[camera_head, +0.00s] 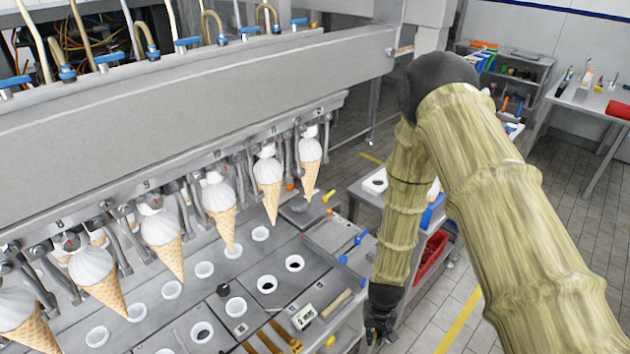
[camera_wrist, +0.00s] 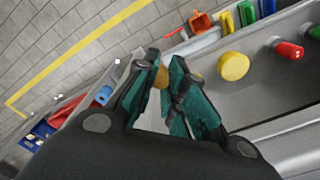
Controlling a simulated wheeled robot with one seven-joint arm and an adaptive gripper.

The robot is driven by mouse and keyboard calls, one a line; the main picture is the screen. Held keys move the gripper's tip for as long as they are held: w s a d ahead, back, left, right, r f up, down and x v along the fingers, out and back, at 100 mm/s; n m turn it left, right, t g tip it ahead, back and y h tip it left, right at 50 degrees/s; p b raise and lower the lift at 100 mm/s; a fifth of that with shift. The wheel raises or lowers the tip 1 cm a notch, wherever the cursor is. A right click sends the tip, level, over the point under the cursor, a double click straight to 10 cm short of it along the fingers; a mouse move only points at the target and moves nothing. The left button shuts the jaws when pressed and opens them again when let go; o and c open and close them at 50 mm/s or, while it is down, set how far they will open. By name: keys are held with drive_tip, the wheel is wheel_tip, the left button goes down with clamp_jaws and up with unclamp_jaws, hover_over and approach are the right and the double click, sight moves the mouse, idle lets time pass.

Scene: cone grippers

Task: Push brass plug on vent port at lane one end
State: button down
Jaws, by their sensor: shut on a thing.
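My gripper (camera_head: 379,328) hangs low at the right of the machine in the head view, beside the front bench. In the wrist view my gripper (camera_wrist: 163,72) has its teal fingers closed on a small brass-coloured piece, which looks like the brass plug (camera_wrist: 161,77). Only a little of the plug shows between the fingertips; the rest is hidden. In the head view the plug cannot be made out in the gripper. I cannot pick out the vent port in either view.
Ice cream cones (camera_head: 219,203) hang in a row under the grey beam (camera_head: 190,85), above a panel of holes (camera_head: 294,264). In the wrist view, a yellow round piece (camera_wrist: 233,66) and a red cylinder (camera_wrist: 288,48) lie on a grey surface.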

drive_tip(key=shift+s+d, duration=0.35)
